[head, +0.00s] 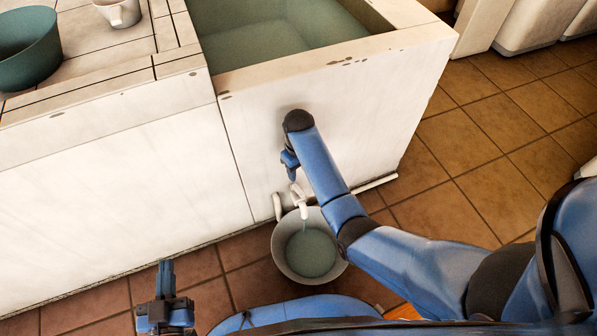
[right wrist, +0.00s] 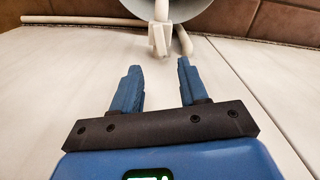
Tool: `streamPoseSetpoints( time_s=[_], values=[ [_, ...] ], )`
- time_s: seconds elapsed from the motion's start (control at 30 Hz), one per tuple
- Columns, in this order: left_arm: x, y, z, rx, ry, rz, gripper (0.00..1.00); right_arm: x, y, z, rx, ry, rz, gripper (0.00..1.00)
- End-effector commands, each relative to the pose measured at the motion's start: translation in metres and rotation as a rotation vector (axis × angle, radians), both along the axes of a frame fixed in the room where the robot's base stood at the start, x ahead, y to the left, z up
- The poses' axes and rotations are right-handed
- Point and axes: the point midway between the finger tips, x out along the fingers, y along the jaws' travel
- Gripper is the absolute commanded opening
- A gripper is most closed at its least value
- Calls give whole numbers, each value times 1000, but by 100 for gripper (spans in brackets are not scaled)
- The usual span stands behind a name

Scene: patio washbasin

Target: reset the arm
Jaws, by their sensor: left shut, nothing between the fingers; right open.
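My right arm reaches from the lower right to the front wall of the washbasin (head: 330,75). My right gripper (head: 291,168) is near that wall, just above a white tap (head: 302,207). In the right wrist view the right gripper (right wrist: 158,76) is open, with nothing between its fingers. The tap (right wrist: 160,38) is beyond the fingertips there, apart from them. My left gripper (head: 166,274) is shut and empty, low at the bottom left, in front of the white counter.
A grey-white bucket (head: 281,262) holding water stands on the tiled floor (head: 480,150) under the tap, with a stream running into it. A green bowl (head: 30,55) and a white cup (head: 119,12) sit on the counter top. A white pipe (head: 375,183) runs along the wall base.

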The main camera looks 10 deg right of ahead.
Motion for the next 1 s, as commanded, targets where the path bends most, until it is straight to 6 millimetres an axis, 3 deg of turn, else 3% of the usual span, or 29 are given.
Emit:
streamPoseSetpoints(
  time_s=[0.67, 0.83, 1.0],
  values=[
    [0, 0, 1, 0, 0, 0, 0, 0, 0, 2, 0, -2, -1, 44],
    [0, 0, 1, 0, 0, 0, 0, -5, -4, -10, 8, -39, -13, 44],
    [0, 0, 1, 0, 0, 0, 0, -19, -15, -38, 30, -151, -48, 44]
  ],
)
